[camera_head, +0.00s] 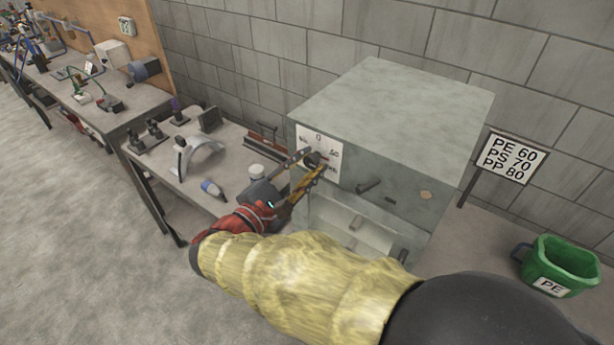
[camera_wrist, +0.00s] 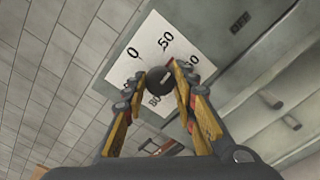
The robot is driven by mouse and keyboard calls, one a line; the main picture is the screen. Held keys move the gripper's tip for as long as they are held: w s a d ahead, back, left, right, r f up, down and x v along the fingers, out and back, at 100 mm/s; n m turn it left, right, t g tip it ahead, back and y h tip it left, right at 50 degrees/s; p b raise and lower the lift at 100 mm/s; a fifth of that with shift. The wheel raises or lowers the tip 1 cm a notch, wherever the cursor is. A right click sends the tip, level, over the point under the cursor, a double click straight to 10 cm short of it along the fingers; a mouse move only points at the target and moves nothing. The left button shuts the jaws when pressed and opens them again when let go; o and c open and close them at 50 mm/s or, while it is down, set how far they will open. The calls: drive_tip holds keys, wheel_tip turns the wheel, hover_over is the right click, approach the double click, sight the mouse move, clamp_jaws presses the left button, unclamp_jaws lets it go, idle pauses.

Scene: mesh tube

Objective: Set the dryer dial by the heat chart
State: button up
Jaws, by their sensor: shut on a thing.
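The dryer (camera_head: 400,120) is a large grey-green box. Its dial (camera_wrist: 158,84) is a dark round knob on a white scale plate (camera_wrist: 152,42), which also shows in the head view (camera_head: 330,147). My gripper (camera_wrist: 160,80) is shut on the dial, one finger on each side. The heat chart (camera_head: 511,156) reads PE 60, PS 70, PP 80. A green bin (camera_head: 560,262) is labelled PE.
An opening with a pale interior lies below. A longer bench is farther back.

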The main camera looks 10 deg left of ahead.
drive_tip(key=m+b, duration=0.3)
drive_tip(key=b, duration=0.1)
drive_tip(key=m+b, duration=0.2)
drive_tip(key=b, duration=0.2)
drive_tip(key=shift+f+m, duration=0.4)
drive_tip(key=m+b, duration=0.5)
drive_tip(key=b, duration=0.3)
drive_tip(key=m+b, duration=0.2)
drive_tip(key=m, duration=0.1)
drive_tip(key=shift+r+m, duration=0.15)
drive_tip(key=shift+m, duration=2.15)
drive_tip(key=o, duration=1.2)
drive_tip(key=shift+r, duration=0.1)
drive_tip(key=shift+c, duration=0.2)
drive_tip(key=shift+s+a, duration=0.1)
